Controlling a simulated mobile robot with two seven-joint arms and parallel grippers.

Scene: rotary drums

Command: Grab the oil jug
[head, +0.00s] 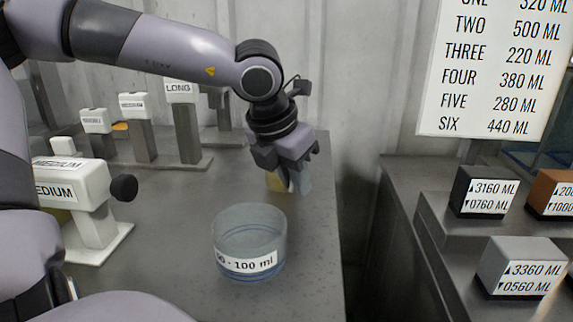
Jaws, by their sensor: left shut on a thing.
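My left gripper (289,163) points down over the far right part of the grey bench. It is shut on a small pale thing with a yellow patch, which I take for the oil jug (276,182). The gripper hides most of it, and I cannot tell whether its base touches the bench. A clear round container (248,238) with a label ending in "100 ml" stands upright in front of it, apart from the gripper. My right gripper is not in view.
White-headed posts (185,125), one labelled "LONG", stand at the back left. A white "MEDIUM" device (84,205) with a black knob stands at left. Across a gap, a stepped counter (425,275) holds labelled blocks (522,265). A volume chart (497,75) hangs above.

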